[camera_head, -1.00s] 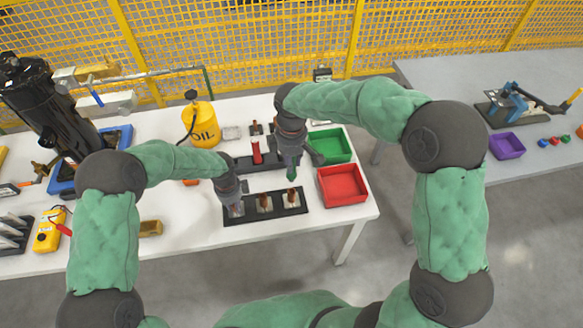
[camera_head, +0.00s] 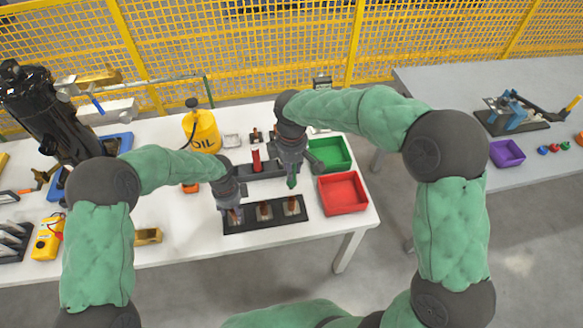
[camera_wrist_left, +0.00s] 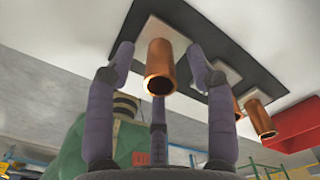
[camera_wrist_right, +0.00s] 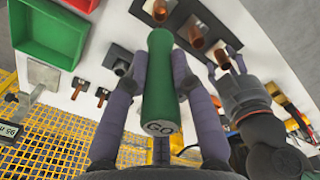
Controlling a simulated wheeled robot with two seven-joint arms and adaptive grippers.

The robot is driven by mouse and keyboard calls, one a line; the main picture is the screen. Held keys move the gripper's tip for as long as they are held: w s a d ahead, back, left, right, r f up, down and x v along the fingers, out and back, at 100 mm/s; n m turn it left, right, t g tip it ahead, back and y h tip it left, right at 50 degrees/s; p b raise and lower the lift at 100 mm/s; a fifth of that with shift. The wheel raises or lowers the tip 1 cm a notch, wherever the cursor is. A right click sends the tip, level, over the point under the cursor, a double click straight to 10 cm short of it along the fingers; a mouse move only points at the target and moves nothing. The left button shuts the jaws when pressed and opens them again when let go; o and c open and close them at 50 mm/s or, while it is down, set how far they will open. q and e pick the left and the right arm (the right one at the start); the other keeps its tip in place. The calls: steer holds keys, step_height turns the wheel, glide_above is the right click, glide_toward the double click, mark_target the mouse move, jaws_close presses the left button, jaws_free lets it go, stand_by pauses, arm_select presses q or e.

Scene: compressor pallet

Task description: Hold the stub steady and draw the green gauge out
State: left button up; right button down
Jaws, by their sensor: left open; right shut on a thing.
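Three copper stubs stand in a row on a black board (camera_head: 265,223). My left gripper (camera_wrist_left: 160,62) is open, its fingers around the leftmost stub (camera_wrist_left: 160,68), with gaps visible beside it. The middle stub (camera_head: 265,209) and right stub (camera_head: 291,205) stand free. My right gripper (camera_wrist_right: 159,80) is shut on the green gauge (camera_wrist_right: 159,100), a cylinder with "GO" on its near end. In the head view the gauge (camera_head: 292,182) hangs with its lower tip above the right stub, apparently apart from it.
A red tray (camera_head: 326,205) lies right of the board and a green tray (camera_head: 349,164) behind it. A dark fixture with a red cylinder (camera_head: 256,160) stands behind the board. A yellow oil can (camera_head: 203,132) is at the back.

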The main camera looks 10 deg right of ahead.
arm_select(q)
step_height(320, 180, up, 10)
steer(key=shift+f, duration=0.15)
stand_by(0.3)
